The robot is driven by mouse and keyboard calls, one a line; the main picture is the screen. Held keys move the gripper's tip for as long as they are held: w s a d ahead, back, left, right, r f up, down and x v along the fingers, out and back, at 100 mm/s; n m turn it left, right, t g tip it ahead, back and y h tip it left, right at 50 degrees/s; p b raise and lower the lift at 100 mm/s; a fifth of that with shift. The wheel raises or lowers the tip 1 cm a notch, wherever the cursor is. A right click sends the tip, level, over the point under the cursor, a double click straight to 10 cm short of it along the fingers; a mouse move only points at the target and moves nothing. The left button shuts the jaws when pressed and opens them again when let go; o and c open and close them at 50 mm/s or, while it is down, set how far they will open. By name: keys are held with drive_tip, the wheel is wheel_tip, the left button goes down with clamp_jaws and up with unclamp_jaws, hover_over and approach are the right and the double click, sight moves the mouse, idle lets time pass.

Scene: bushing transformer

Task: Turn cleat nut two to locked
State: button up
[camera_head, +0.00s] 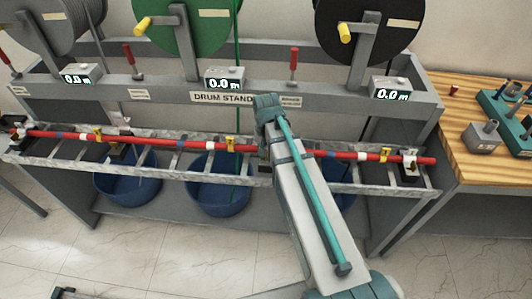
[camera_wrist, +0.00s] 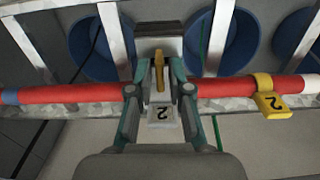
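Cleat nut two (camera_wrist: 159,77) shows in the wrist view as a narrow yellow upright bar in front of a dark cleat block (camera_wrist: 158,46). A pale plate marked "2" (camera_wrist: 162,114) sits just below it. My gripper (camera_wrist: 161,76) has one teal finger on each side of the nut, with a gap visible on both sides, so it is open around it. The red cable (camera_wrist: 70,93) runs across behind the fingers. In the head view my arm hides the nut and most of its cleat.
A yellow tag marked "2" (camera_wrist: 270,100) hangs on the cable right of my gripper. The ladder tray (camera_head: 60,157) carries the cable, with another cleat (camera_head: 410,168) at its right end. Blue tubs (camera_head: 216,188) stand below. The drum stand (camera_head: 330,95) rises behind.

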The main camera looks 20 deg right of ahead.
wheel_tip(320, 180, up, 12)
idle(0.6)
drive_tip(key=shift+f, duration=0.15)
